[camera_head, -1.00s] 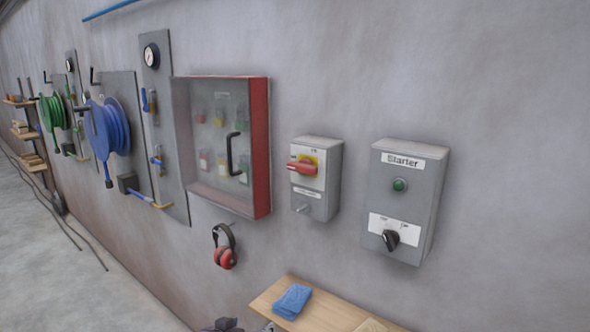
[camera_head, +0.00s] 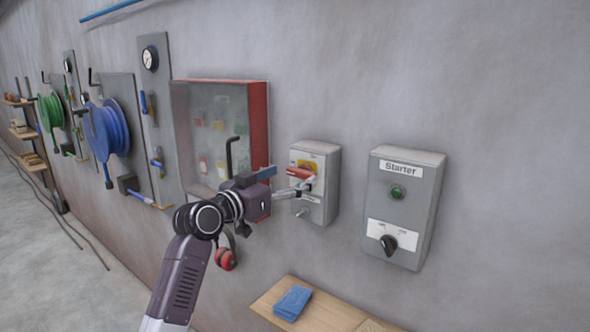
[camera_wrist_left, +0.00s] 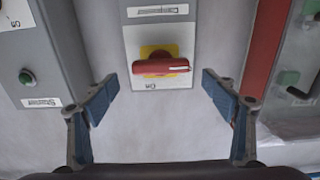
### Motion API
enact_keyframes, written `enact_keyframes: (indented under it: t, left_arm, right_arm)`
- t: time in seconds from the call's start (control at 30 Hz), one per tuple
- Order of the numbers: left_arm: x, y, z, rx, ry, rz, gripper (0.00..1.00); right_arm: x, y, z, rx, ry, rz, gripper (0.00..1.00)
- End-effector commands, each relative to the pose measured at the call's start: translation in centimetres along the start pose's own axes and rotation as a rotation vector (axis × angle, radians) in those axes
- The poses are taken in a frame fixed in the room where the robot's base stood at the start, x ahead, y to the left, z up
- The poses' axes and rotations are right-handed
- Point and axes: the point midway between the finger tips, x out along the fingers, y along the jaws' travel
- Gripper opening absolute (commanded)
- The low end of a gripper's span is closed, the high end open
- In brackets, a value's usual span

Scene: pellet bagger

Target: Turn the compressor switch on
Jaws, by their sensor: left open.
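The red rotary switch handle (camera_head: 299,173) sits on a yellow plate on a small grey box (camera_head: 320,196) on the wall. Its label is too small to read. In the left wrist view the handle (camera_wrist_left: 160,67) lies level across the yellow plate, and the picture is upside down. My left gripper (camera_head: 285,181) is in front of the box, partly covering the handle. In the wrist view my left gripper (camera_wrist_left: 160,88) is open and empty, its blue-padded fingers spread to either side of the handle. I see no contact. My right gripper is not in view.
The Starter box (camera_head: 405,210) with a green lamp and black knob is close on the right. A red-framed cabinet (camera_head: 258,130) is close on the left. Red ear defenders (camera_head: 226,259) hang below. A shelf (camera_head: 268,304) holds a blue cloth (camera_head: 293,303).

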Motion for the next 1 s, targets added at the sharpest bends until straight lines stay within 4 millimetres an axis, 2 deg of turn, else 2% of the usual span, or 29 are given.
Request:
enact_keyframes:
  t: [0.23,0.6,0.9,1.0]
  left_arm:
    - [2.1,0.0,-0.1,-0.001,0.0,0.0,0.78]
    - [2.4,-0.1,0.0,0.0,0.001,-0.001,0.77]
    - [2.4,-0.1,0.1,0.0,0.0,-0.001,0.44]
    - [2.4,-0.1,0.1,0.0,0.0,-0.002,0.36]
  right_arm:
    - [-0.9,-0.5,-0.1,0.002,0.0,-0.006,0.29]
    - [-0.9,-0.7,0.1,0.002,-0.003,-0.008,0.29]
    - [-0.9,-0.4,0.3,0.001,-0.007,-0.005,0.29]
    - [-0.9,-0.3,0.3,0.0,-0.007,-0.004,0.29]
